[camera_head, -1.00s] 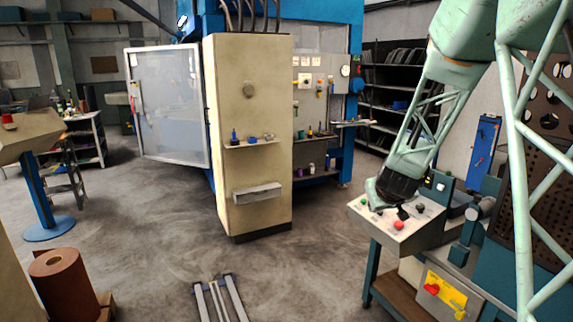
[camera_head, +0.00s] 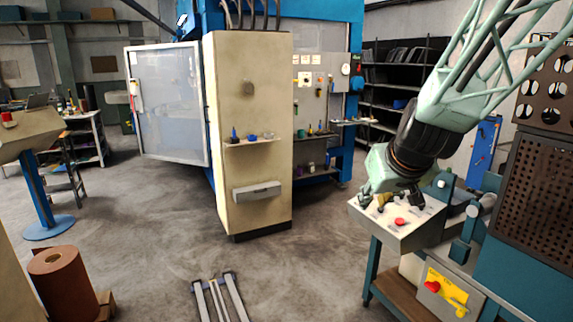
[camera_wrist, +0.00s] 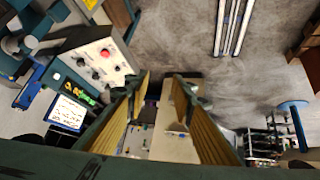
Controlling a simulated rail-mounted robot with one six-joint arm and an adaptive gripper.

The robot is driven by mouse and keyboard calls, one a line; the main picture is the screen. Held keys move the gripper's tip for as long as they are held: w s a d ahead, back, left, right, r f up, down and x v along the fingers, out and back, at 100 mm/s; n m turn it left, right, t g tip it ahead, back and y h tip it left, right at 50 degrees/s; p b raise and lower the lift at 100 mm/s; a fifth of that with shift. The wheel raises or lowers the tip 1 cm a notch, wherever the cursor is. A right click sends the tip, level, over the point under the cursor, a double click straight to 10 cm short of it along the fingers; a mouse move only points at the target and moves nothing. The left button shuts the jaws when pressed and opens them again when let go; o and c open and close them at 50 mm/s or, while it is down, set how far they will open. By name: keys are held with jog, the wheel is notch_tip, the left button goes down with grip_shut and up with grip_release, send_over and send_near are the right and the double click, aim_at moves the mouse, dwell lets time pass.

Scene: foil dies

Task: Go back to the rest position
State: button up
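My gripper (camera_head: 388,203) hangs from the green lattice arm at the right in the head view, in front of the control box (camera_head: 393,240) with its red button (camera_head: 399,222). Whether it touches the box cannot be told there. In the wrist view, the two yellow-padded fingers of my gripper (camera_wrist: 162,82) stand apart with nothing between them. The control box shows to their left in that view (camera_wrist: 112,72).
A cream cabinet (camera_head: 250,140) with a small shelf stands mid-floor, beside the blue machine (camera_head: 325,35) and its white door panel (camera_head: 168,105). Floor rails (camera_head: 219,298) lie in front. A perforated brown panel (camera_head: 545,170) is at the right.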

jog(key=s+a+g+b, duration=0.1)
jog(key=s+g, duration=0.1)
jog(key=s, duration=2)
jog(key=s+a+m+g+b, duration=0.1)
jog(key=s+g+b, duration=0.1)
jog(key=s, duration=2)
jog(key=shift+s+a+r, duration=0.2)
jog(key=shift+a+r, duration=0.05)
jog(key=shift+r, duration=0.2)
